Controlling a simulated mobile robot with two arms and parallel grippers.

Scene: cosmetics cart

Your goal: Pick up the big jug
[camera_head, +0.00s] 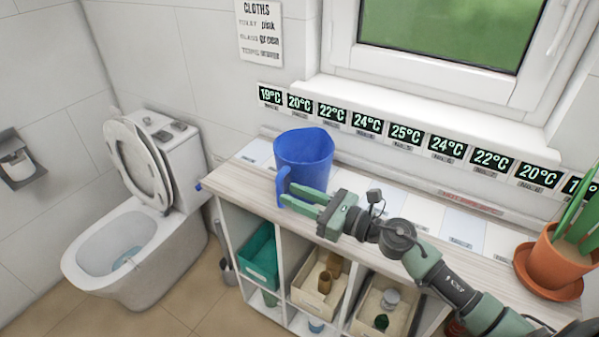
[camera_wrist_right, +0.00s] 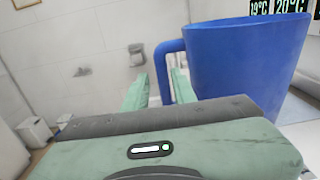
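The big blue jug (camera_head: 306,158) stands upright on the shelf top, in the middle of the head view. Its handle (camera_head: 281,184) faces the front left. My right gripper (camera_head: 286,194) reaches in from the right, with its green fingers at the handle. In the right wrist view, the jug (camera_wrist_right: 245,65) fills the right side. Its handle (camera_wrist_right: 162,75) shows between the two open fingers of my right gripper (camera_wrist_right: 160,92), with visible gaps, so the fingers do not appear closed on it. My left gripper is in neither view.
The white shelf unit's wooden top (camera_head: 232,184) carries pale cards and a potted plant (camera_head: 557,258) at the right. Bins, including a teal one (camera_head: 259,262), sit below. Temperature labels (camera_head: 366,125) line the wall behind. A toilet (camera_head: 140,235) stands left.

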